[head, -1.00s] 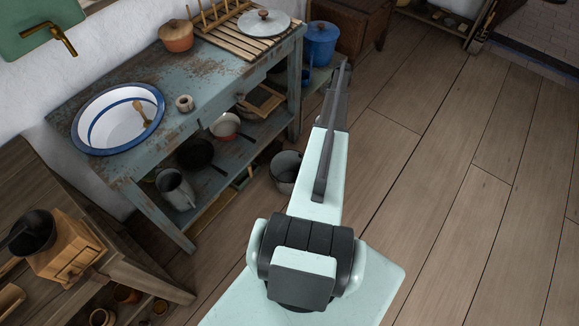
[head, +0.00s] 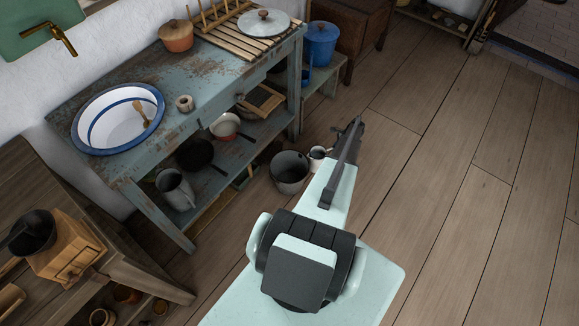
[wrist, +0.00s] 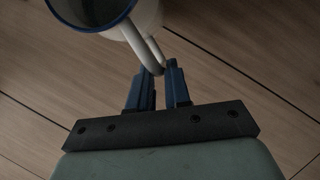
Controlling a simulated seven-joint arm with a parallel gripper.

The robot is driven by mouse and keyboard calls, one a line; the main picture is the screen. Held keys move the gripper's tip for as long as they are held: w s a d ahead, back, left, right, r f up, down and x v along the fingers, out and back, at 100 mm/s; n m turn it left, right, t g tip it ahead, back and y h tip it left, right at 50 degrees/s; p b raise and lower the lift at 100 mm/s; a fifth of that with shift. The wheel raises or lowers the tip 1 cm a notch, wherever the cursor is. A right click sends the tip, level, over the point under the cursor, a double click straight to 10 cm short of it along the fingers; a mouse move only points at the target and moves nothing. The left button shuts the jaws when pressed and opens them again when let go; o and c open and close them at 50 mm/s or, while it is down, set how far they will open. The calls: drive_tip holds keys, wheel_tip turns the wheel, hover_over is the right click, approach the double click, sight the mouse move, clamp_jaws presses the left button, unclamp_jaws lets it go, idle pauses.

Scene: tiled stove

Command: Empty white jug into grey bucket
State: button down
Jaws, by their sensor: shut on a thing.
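The white jug (head: 317,158) shows small in the head view, partly hidden by my arm, just right of the grey bucket (head: 290,172). In the wrist view the jug (wrist: 145,14) has a blue rim and a white handle, and its top edge is cut off by the frame. My gripper (wrist: 160,76) is shut on the jug's handle, with blue fingers on either side. The jug looks roughly upright; I cannot tell how far it is off the floor, and its contents are hidden. The bucket stands upright on the floor, its open top facing up.
A worn blue bench (head: 150,78) with a lower shelf stands left of the bucket. It bears a blue-rimmed basin (head: 95,125) and a brown pot (head: 176,36). A grey pitcher (head: 175,190) is on the shelf. Wooden floor (head: 440,150) to the right is clear.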

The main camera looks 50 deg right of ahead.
drive_tip(key=shift+s+a+f+m, duration=0.15)
drive_tip(key=shift+f+m, duration=0.05)
drive_tip(key=shift+f, duration=0.2)
drive_tip(key=shift+s+a+f+m, duration=0.1)
drive_tip(key=shift+s+f+m, duration=0.1)
drive_tip(key=shift+f, duration=0.15)
drive_tip(key=w+a+r+g+h+p, duration=0.2)
drive_tip(key=a+r+g+h, duration=0.15)
drive_tip(key=r, duration=0.95)
drive_tip(key=w+a+r+n+g+h+p, duration=0.1)
drive_tip(key=w+a+r+g+h+p, duration=0.1)
drive_tip(key=w+a+h+p, duration=0.2)
drive_tip(key=shift+w+a+r+h+p, duration=0.2)
drive_tip(key=shift+a+r+h+p, duration=0.45)
drive_tip(key=shift+a, duration=0.7)
drive_tip(key=shift+f, duration=0.3)
drive_tip(key=shift+w+a+r+g+h, duration=0.45)
drive_tip(key=shift+w+a+r+h, duration=0.2)
drive_tip(key=shift+a+h, duration=0.2)
idle(0.7)
drive_tip(key=shift+w+a+n+g+h, duration=0.2)
drive_tip(key=shift+w+a+h, duration=0.15)
drive_tip(key=shift+a, duration=0.2)
drive_tip(key=shift+w+a+n+g+h, duration=0.1)
drive_tip(key=shift+w+a+g+h, duration=0.15)
drive_tip(key=shift+a+h, duration=0.25)
idle(1.3)
